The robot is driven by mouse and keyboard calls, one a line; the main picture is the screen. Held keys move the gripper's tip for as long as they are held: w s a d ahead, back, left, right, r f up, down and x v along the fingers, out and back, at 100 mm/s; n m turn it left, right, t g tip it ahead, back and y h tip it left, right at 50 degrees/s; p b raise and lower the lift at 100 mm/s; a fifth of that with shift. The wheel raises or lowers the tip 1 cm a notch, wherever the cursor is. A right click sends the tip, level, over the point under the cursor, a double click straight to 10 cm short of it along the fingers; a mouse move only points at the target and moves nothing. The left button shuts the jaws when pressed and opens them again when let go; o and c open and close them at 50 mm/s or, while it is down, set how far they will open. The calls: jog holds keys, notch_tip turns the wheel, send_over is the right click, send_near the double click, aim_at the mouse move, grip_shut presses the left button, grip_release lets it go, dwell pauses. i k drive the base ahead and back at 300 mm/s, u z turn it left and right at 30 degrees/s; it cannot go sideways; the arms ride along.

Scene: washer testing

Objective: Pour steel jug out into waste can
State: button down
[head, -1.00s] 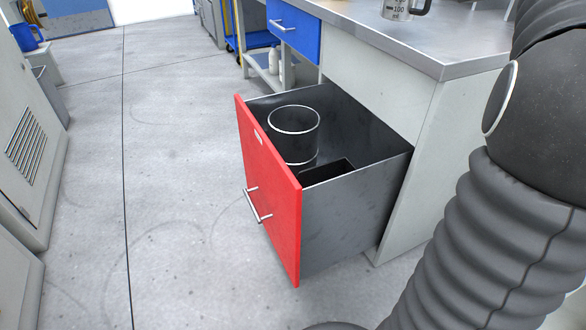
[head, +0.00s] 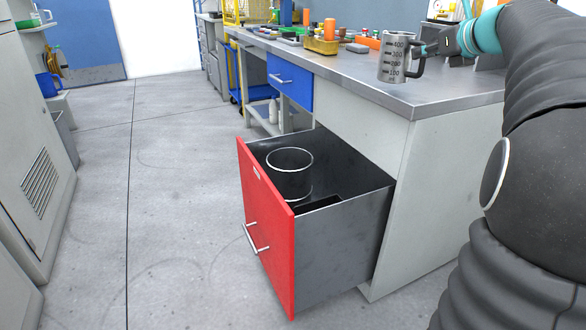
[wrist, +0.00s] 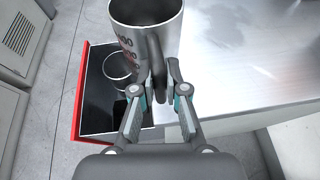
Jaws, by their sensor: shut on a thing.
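The steel jug (head: 394,58) is upright, with dark measuring marks on its side and a dark handle. My gripper (head: 437,46) is shut on the jug's handle and holds it by the worktop's front edge, higher than the open drawer. In the wrist view the jug (wrist: 143,38) is ahead of my gripper (wrist: 160,92), with the handle between the fingers. Its contents cannot be made out. The waste can (head: 289,172) is a dark, open round bin standing in the pulled-out drawer; it also shows in the wrist view (wrist: 117,66), below and left of the jug.
The red-fronted drawer (head: 266,222) juts out from the workbench (head: 440,98). A dark box (head: 322,203) lies beside the can. The floor (head: 170,200) at left is clear.

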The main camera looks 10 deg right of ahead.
aim_at(291, 168)
jog(key=k, duration=0.15)
jog(key=u, duration=1.75)
jog(key=i, duration=2.05)
jog(key=z, duration=3.05)
